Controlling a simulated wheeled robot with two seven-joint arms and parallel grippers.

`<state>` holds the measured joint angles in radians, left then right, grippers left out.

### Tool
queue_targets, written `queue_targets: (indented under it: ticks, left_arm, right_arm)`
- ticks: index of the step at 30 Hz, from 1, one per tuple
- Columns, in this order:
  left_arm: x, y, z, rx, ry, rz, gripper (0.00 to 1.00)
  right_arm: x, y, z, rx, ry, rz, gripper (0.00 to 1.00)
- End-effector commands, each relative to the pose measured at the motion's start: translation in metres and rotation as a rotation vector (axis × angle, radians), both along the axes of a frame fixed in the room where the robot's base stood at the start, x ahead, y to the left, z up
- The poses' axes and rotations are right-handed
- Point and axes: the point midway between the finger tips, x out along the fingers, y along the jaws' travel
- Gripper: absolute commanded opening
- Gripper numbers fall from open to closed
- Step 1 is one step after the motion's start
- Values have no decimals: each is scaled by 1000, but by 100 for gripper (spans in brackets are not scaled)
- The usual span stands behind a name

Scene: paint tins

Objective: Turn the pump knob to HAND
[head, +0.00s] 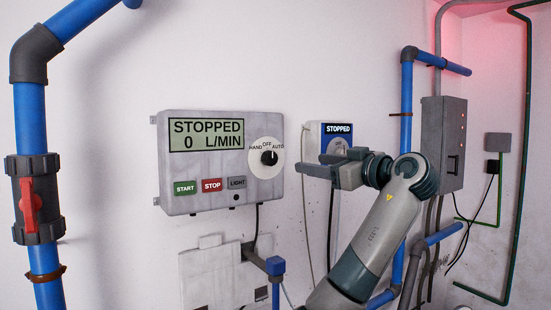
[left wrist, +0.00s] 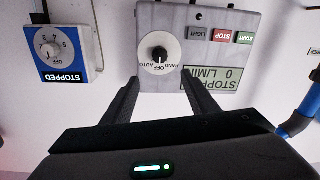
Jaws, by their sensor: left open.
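The pump panel (head: 222,192) is a grey wall box with a display (head: 206,135) reading STOPPED, 0 L/MIN. Its black knob (head: 268,157) sits on a white dial (head: 258,169) marked HAND, OFF and AUTO. The knob points roughly up, near OFF; its exact angle is hard to tell. In the left wrist view the panel is upside down, with the knob (left wrist: 160,54) beyond my fingertips. My left gripper (head: 312,164) is open and empty, to the right of the knob and apart from it. In the left wrist view its fingers (left wrist: 160,78) are spread towards the dial. My right gripper is not in view.
Green START (head: 185,188), red STOP (head: 212,185) and grey LIGHT (head: 237,183) buttons are below the display. A blue and white box (head: 337,129) reading STOPPED, with its own dial (left wrist: 52,48), is right of the panel. Blue pipes (head: 28,115) run along the wall.

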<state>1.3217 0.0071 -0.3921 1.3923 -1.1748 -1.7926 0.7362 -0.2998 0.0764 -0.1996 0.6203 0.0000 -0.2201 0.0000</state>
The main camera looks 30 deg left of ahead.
Motion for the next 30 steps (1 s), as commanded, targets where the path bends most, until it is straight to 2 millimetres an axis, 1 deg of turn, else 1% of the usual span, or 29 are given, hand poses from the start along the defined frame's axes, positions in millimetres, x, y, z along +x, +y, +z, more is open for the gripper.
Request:
queue_targets:
  ticks: [8, 21, 27, 30]
  left_arm:
    - [11, 33, 5, 1, 2, 3, 53]
    - [37, 107, 5, 2, 4, 4, 53]
    - [48, 136, 4, 2, 5, 2, 53]
    - [52, 146, 3, 2, 3, 2, 53]
  right_arm:
    - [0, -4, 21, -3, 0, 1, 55]
    - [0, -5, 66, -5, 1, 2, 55]
    - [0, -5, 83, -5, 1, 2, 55]
    - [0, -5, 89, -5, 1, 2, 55]
